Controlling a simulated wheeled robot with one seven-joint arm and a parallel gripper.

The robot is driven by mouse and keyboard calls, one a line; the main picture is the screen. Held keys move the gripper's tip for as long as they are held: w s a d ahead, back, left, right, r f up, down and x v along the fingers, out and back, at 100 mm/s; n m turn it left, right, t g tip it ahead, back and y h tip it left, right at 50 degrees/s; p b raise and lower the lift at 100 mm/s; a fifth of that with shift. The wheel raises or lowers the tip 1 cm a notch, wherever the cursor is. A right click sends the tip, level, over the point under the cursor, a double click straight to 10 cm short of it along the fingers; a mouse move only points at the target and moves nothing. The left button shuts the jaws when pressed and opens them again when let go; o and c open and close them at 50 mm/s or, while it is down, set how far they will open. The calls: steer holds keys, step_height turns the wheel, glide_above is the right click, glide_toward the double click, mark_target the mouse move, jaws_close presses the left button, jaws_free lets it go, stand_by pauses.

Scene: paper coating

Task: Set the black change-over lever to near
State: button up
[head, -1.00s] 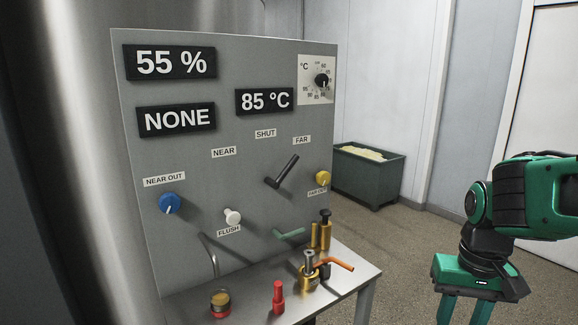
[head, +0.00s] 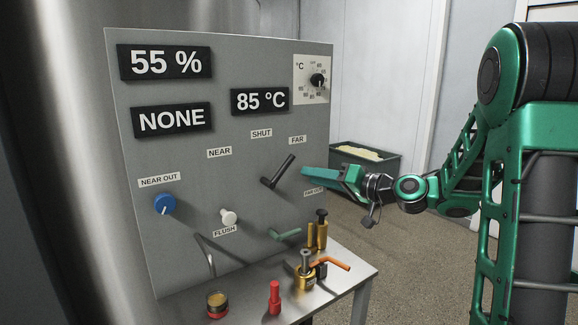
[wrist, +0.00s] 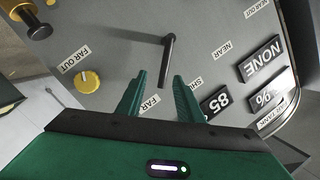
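The black change-over lever (head: 278,171) is on the grey panel and tilts up to the right, toward the FAR label (head: 297,140). The SHUT label (head: 261,133) and the NEAR label (head: 219,152) lie to its left. My gripper (head: 305,174) is just right of the lever in the head view.
The yellow FAR OUT knob (wrist: 87,82) is beside the fingers. A blue knob (head: 164,204), a white FLUSH knob (head: 228,217) and a green handle (head: 285,234) are lower on the panel. A steel shelf (head: 340,286) below holds a red item (head: 275,298) and brass fittings.

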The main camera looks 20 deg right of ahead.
mark_target(288, 163)
steer(key=shift+t, duration=0.5)
steer(key=x, duration=0.3)
steer(key=r+x, duration=0.1)
steer(key=x, duration=0.7)
steer(key=shift+w+d+r, duration=0.2)
steer(key=shift+r, duration=0.15)
jaws_close()
